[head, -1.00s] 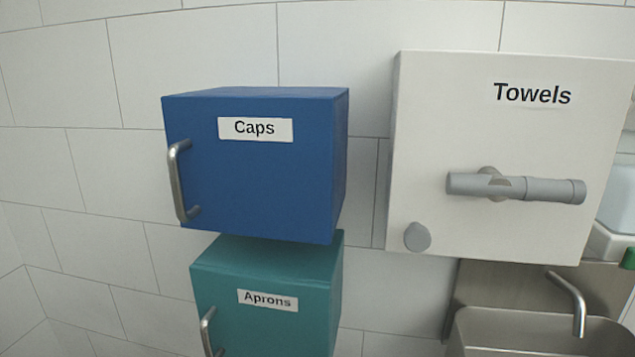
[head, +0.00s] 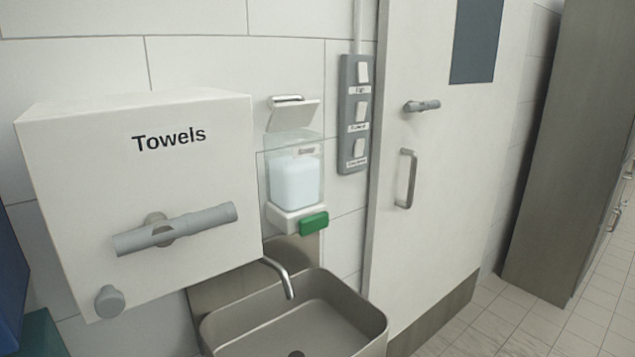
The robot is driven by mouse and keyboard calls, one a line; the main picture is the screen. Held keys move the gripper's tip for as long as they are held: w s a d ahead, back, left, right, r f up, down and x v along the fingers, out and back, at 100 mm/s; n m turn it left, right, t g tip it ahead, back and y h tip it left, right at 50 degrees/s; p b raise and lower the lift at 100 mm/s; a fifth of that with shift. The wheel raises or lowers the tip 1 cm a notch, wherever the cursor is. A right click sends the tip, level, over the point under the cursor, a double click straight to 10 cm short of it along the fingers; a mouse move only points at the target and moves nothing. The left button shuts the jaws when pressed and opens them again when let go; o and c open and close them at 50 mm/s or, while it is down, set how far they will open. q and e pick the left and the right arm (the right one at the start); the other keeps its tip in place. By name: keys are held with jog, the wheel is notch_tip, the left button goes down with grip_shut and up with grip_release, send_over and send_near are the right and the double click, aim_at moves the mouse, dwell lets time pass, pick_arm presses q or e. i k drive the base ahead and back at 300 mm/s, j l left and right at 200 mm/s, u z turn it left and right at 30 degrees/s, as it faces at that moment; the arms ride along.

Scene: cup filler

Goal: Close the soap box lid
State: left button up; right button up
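The soap box (head: 295,182) is a clear wall-mounted container with pale blue soap in it, a white base and a green push piece (head: 314,222) at the front. Its white lid (head: 294,112) stands raised and tilted above the container, with a small metal handle (head: 287,98) on it. The lid is open. Neither of my grippers is in the head view.
The white Towels box (head: 150,190) with its grey lever is left of the soap box. A metal sink (head: 300,318) and tap (head: 280,278) are below. A grey switch panel (head: 354,115), a white door (head: 430,150) and a dark cabinet (head: 570,150) are to the right.

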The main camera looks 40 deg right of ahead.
aim_at(283, 116)
jog(key=l+z, duration=0.15)
jog(key=z, duration=0.9)
